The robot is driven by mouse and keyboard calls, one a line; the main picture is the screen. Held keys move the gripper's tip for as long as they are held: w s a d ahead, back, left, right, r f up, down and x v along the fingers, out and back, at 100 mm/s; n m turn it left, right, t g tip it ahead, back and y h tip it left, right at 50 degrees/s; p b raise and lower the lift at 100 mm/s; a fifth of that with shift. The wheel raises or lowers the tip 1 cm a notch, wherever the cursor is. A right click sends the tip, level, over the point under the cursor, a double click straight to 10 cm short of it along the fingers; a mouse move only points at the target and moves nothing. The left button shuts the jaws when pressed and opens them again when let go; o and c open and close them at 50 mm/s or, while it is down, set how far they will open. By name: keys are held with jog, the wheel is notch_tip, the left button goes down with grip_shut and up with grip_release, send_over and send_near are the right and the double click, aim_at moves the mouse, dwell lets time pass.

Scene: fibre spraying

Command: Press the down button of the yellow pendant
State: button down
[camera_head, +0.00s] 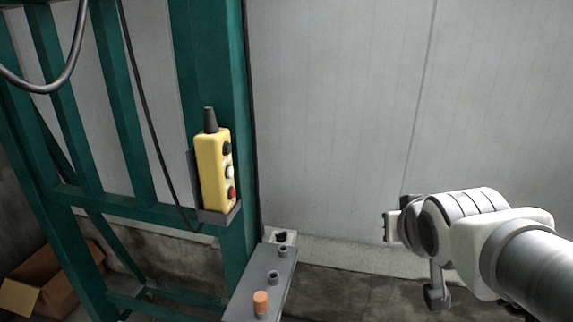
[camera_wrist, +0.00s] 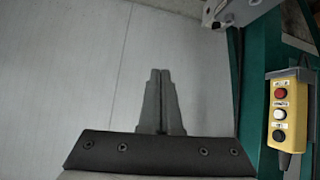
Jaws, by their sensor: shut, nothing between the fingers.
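The yellow pendant (camera_head: 209,170) sits upright in a holder (camera_head: 217,216) on the green frame, left of centre in the head view. Its face carries a black button (camera_head: 227,149) on top, a white one (camera_head: 229,172) in the middle and a red one (camera_head: 232,193) at the bottom. In the wrist view the pendant (camera_wrist: 288,110) shows upside down at the right edge; its labels are too small to read. My gripper (camera_head: 389,226) is to the right of the pendant, well apart from it. The wrist view shows its fingers (camera_wrist: 160,72) shut together and empty.
The green steel frame (camera_head: 245,130) stands before a pale panelled wall (camera_head: 340,110). A grey ledge (camera_head: 262,285) with an orange peg (camera_head: 260,303) juts out below the pendant. A cardboard box (camera_head: 45,280) lies at lower left. Space between my gripper and the pendant looks clear.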

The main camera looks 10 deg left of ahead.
aim_at(230, 172)
jog(key=w+a+n+t+y+b, duration=0.25)
jog(key=w+a+t+y, duration=0.35)
jog(key=w, duration=0.5)
jog(key=a+n+y+b, duration=0.3)
jog(key=a+y+b, duration=0.2)
jog(key=a+y, duration=0.6)
jog(key=shift+w+a+f+t+b, duration=0.2)
jog(key=shift+w+a+t+b, duration=0.1)
jog(key=shift+a, duration=0.35)
jog(key=shift+a, duration=0.1)
jog(key=w+a, duration=0.1)
jog(key=a, duration=0.7)
jog(key=shift+a, duration=0.3)
jog(key=shift+w, duration=0.1)
